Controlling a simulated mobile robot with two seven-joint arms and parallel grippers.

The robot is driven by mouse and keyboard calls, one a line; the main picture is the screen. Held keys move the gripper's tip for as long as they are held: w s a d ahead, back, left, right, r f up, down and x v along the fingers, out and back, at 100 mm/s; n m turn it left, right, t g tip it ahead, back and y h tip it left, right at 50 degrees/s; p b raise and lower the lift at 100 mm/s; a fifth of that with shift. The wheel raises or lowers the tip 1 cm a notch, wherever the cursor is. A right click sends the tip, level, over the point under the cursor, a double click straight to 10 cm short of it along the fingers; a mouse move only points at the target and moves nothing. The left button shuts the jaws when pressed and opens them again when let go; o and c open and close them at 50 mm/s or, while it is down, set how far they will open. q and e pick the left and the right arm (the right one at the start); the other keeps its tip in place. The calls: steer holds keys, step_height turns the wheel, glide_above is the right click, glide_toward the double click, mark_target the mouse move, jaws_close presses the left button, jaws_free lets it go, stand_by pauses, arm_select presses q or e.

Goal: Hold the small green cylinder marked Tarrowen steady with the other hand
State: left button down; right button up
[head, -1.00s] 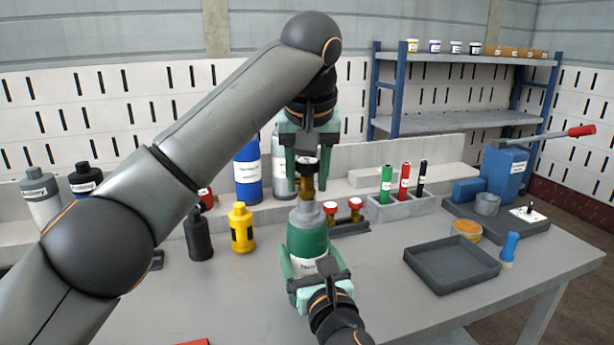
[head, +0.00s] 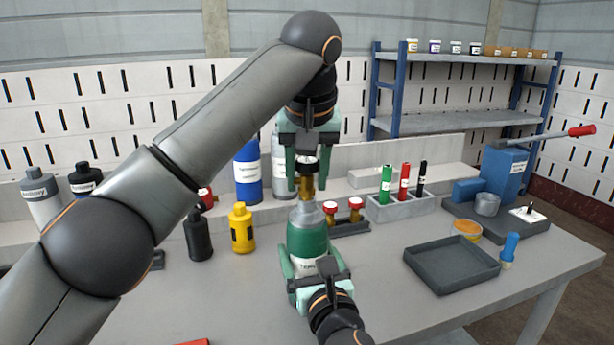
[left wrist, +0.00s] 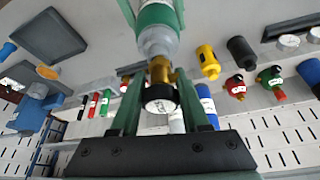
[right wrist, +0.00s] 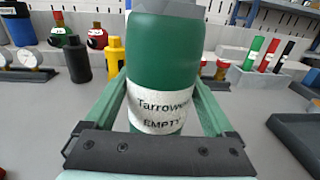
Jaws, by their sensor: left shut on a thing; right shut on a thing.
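The small green cylinder (head: 307,240) has a grey shoulder and stands upright at the middle of the bench. In the right wrist view its label reads "Tarrowen" and "EMPTY" (right wrist: 163,111). My right gripper (head: 310,272) is shut around its lower body from the front. A brass valve with a black cap (head: 307,178) sits on the cylinder's neck. My left gripper (head: 306,172) points down from above and is shut on this valve. The left wrist view also shows the brass valve (left wrist: 160,72) and black cap between the left fingers.
A blue cylinder (head: 247,172) and a grey one (head: 284,175) stand behind. A black bottle (head: 199,236) and a yellow one (head: 242,230) stand left. The front bench is mostly clear.

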mark_target(307, 160)
arm_select(q)
steer(key=shift+r, duration=0.5)
steer(key=shift+r, duration=0.3)
steer(key=shift+r, duration=0.2)
steer(key=shift+r, duration=1.45)
arm_select(e)
steer(key=o, duration=1.2)
steer(key=shift+o, duration=0.2)
steer(key=shift+s, duration=0.1)
